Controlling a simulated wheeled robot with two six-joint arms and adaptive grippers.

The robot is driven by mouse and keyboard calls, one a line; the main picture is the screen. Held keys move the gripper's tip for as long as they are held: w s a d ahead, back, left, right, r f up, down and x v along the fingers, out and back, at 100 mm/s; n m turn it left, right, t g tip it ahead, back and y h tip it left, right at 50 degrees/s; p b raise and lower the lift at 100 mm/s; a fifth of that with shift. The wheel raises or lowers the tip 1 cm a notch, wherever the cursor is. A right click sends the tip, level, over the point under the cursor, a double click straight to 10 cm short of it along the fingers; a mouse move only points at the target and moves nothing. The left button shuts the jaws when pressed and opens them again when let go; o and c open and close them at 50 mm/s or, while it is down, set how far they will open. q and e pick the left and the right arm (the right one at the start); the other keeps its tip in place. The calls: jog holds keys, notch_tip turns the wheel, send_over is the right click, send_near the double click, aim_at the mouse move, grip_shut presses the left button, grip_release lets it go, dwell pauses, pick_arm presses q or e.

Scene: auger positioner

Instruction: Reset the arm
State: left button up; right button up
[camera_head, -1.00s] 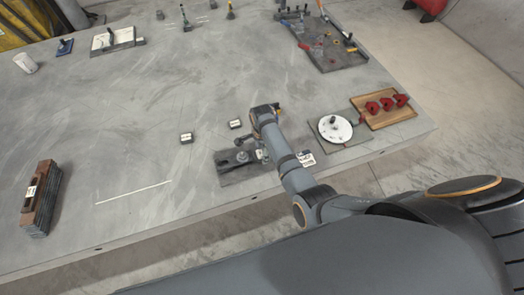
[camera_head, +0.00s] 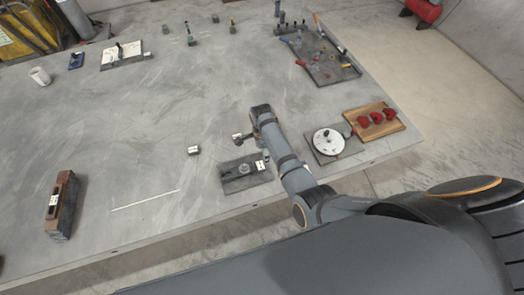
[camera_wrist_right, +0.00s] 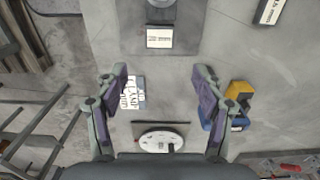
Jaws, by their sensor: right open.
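A dark base plate (camera_head: 232,187) with a grey round knob (camera_head: 243,169) and a white label lies near the table's front edge; I take it for the auger positioner. The plate also shows at the top of the right wrist view (camera_wrist_right: 128,45), with its label facing me. My left gripper is not in view.
A white disc (camera_head: 328,141) on a dark base and a wooden tray (camera_head: 396,124) with red parts stand to the right. Small labelled blocks (camera_head: 193,150) lie near the plate. A brown block (camera_head: 62,200) stands at left. The middle of the table is clear.

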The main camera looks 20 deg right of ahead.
jog(key=shift+r, duration=0.85)
